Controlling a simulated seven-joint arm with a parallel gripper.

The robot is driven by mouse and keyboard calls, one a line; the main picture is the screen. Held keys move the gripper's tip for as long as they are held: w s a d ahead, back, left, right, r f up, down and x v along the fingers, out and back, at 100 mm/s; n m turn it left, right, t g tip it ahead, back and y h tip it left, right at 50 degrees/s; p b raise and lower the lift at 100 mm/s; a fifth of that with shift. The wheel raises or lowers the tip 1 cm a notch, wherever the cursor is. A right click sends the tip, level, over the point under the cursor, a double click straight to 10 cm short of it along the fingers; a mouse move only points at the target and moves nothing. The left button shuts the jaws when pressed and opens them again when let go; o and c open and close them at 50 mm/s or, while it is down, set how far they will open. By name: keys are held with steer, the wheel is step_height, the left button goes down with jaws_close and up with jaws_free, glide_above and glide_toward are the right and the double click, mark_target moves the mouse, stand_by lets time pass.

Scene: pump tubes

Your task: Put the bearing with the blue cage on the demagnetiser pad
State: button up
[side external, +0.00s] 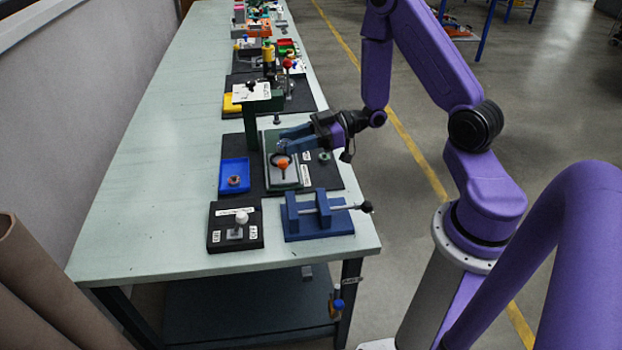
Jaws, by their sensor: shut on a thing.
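My gripper (284,146) reaches in from the right above the green-framed station and is shut on a small bluish-grey piece (281,145). It looks like the bearing with the blue cage, but its cage is too small to make out clearly. The piece is just behind an orange knob with a dark ring (283,163) on a pale plate. Whether it touches anything below is unclear. I cannot tell for sure which surface is the demagnetiser pad. Another ring with a reddish-brown cage (234,181) lies in the blue tray (228,167). A greenish ring (324,157) lies on the dark mat.
A blue vise (318,217) and a black labelled box with a white knob (235,226) stand at the near end. More stations fill the far bench. The bench's left side is clear.

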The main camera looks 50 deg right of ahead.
steer(key=s+d+f+m+t+h, duration=0.1)
steer(key=d+f+m+t+h, duration=0.1)
steer(key=d, duration=0.8)
steer(key=s+d+f+m+t+h, duration=0.2)
steer(key=d+f+m+t+h, duration=0.1)
steer(key=d, duration=0.8)
step_height(320, 180, down, 3)
steer(key=shift+s+f+m+h, duration=0.1)
steer(key=shift+s+m+h, duration=0.1)
steer(key=shift+m+h, duration=0.7)
steer(key=shift+w+n, duration=0.1)
steer(key=shift+n, duration=0.2)
steer(key=w+d+f, duration=0.2)
steer(key=w, duration=0.1)
steer(key=w+d+f, duration=0.2)
steer(key=w+f, duration=0.1)
steer(key=w, duration=0.1)
steer(key=w+d+f, duration=0.2)
steer(key=w+f, duration=0.1)
steer(key=shift+w, duration=0.35)
steer(key=shift+w+d+f, duration=0.25)
steer(key=shift+w+f, duration=0.3)
steer(key=shift+f, duration=0.2)
steer(key=shift+w+d+f, duration=0.15)
steer(key=shift+f, duration=1.4)
steer(key=shift+f, duration=0.15)
